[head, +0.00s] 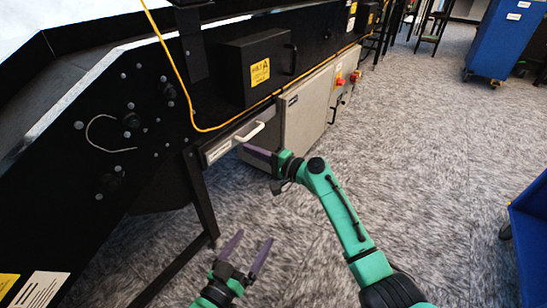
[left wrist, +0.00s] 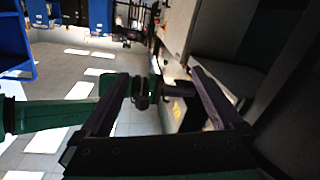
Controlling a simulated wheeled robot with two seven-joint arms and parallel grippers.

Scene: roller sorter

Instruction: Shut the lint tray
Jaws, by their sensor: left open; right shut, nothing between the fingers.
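The lint tray (head: 222,147) shows in the head view as a narrow grey front with a label and a white handle (head: 250,131), low on the black machine. It appears to stick out a little from the frame, but how far I cannot tell. My right gripper (head: 248,149) is shut and empty, its purple fingers just below and right of the handle; whether they touch the tray is unclear. My left gripper (head: 255,238) is open and empty, lower in the picture, above the floor and apart from the tray. In the left wrist view its fingers (left wrist: 158,73) stand apart.
A grey cabinet (head: 308,108) stands right behind my right gripper. A black box with a yellow label (head: 260,72) juts out above the tray. A black leg (head: 202,197) stands left of it. Blue bins (head: 500,40) stand on the right; the carpet between is clear.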

